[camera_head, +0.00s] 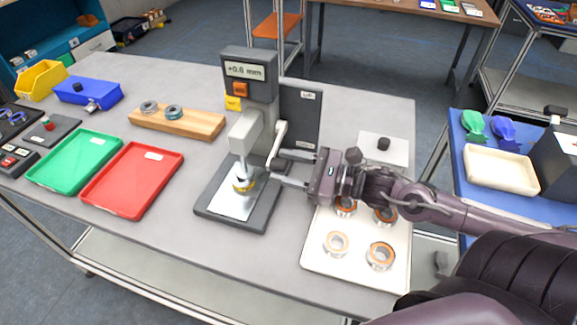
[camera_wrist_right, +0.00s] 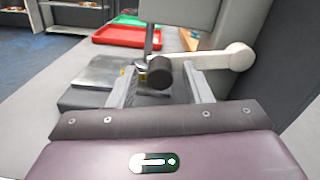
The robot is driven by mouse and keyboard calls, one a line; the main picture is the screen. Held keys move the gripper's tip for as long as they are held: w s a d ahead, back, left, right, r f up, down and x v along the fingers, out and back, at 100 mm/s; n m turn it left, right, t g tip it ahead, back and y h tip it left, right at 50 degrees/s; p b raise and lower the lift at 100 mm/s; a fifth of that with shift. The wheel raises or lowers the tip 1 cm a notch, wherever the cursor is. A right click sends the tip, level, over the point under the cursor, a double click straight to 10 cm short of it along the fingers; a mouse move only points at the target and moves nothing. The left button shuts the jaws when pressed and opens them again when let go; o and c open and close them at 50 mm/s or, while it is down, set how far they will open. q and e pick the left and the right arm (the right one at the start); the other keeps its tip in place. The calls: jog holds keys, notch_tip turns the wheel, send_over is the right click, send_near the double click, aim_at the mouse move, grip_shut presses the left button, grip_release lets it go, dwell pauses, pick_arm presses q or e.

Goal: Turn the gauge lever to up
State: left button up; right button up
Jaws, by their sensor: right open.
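The gauge (camera_head: 250,80) stands on a dark base near the middle of the table, its display reading about +0.6 mm. Its pale lever (camera_head: 281,136) is on the right side, and in the wrist view the lever arm (camera_wrist_right: 207,58) runs nearly level from its pivot to a black knob (camera_wrist_right: 160,71). A ring part (camera_head: 243,185) with a yellowish edge sits under the gauge's spindle. My right gripper (camera_head: 274,166) is open beside the lever's end. In the wrist view the knob appears between the open fingers (camera_wrist_right: 162,88), with gaps on both sides. My left gripper is out of view.
A white tray (camera_head: 318,262) with several copper-coloured rings lies under my right arm. A red tray (camera_head: 130,181), a green tray (camera_head: 75,160) and a wooden block (camera_head: 195,125) are to the left.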

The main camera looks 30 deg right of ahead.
jog(key=shift+c, duration=0.4)
grip_shut()
jog(key=shift+r, duration=0.1)
jog(key=shift+r+m+p, duration=0.7)
jog(key=shift+p, duration=0.3)
notch_tip(320, 180, up, 6)
jog(key=w+d+m+p, duration=0.1)
jog(key=m+p, duration=0.7)
jog(key=shift+d+r, duration=0.1)
jog(key=shift+r, duration=0.05)
